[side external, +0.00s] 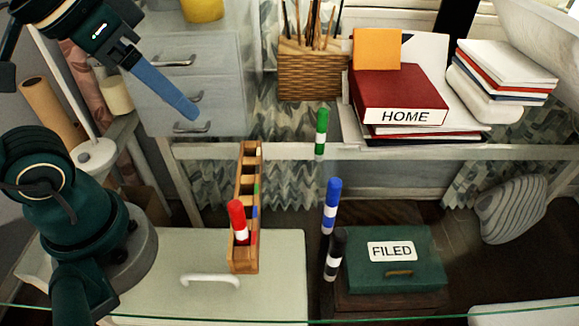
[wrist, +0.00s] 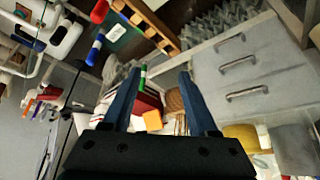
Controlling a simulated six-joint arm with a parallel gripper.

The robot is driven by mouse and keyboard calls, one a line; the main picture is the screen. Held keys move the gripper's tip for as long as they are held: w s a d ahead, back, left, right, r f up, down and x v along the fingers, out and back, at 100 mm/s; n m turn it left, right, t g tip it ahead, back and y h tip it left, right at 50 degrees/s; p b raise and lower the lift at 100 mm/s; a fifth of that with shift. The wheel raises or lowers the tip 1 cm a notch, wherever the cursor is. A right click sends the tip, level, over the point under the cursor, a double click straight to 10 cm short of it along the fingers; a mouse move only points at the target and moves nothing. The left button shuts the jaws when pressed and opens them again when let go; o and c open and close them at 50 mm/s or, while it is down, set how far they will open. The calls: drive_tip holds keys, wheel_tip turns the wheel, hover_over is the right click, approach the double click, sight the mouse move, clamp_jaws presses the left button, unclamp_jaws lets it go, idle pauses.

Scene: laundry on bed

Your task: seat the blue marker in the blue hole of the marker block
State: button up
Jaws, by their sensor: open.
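The blue marker (side external: 331,206) with a white band stands upright right of the wooden marker block (side external: 247,160), apart from it. The blue marker also shows in the wrist view (wrist: 95,50). The block has a row of square holes and coloured marks on its side; a blue mark shows near the middle. The red marker (side external: 238,222) stands in the block's near end. The black marker (side external: 335,254) stands just in front of the blue one. The green marker (side external: 320,133) stands farther back. My gripper (side external: 192,112) is raised left of the block, open and empty in the wrist view (wrist: 158,72).
A green box labelled FILED (side external: 385,277) lies right of the black marker. A red HOME binder (side external: 400,92), a pencil basket (side external: 310,72) and stacked books (side external: 508,62) are at the back. Drawers (side external: 185,95) stand behind my gripper. The space between block and blue marker looks clear.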

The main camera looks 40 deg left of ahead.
drive_tip(key=w+d+r+g, duration=0.1)
drive_tip(key=w+d+r, duration=0.1)
drive_tip(key=w+r, duration=0.2)
drive_tip(key=g, duration=0.5)
hover_over(333, 196)
wheel_tip(333, 196, down, 4)
drive_tip(key=f, duration=0.1)
drive_tip(key=shift+n, duration=0.3)
drive_tip(key=shift+w+a+f, duration=0.1)
drive_tip(key=shift+w+f, duration=0.05)
drive_tip(key=shift+f, duration=2.2)
drive_tip(key=shift+w+a+f, duration=0.1)
drive_tip(key=shift+f, duration=2.3)
drive_tip(key=shift+w+a+f, duration=0.1)
drive_tip(key=shift+w+f, duration=0.05)
drive_tip(key=shift+f, duration=2.2)
clamp_jaws()
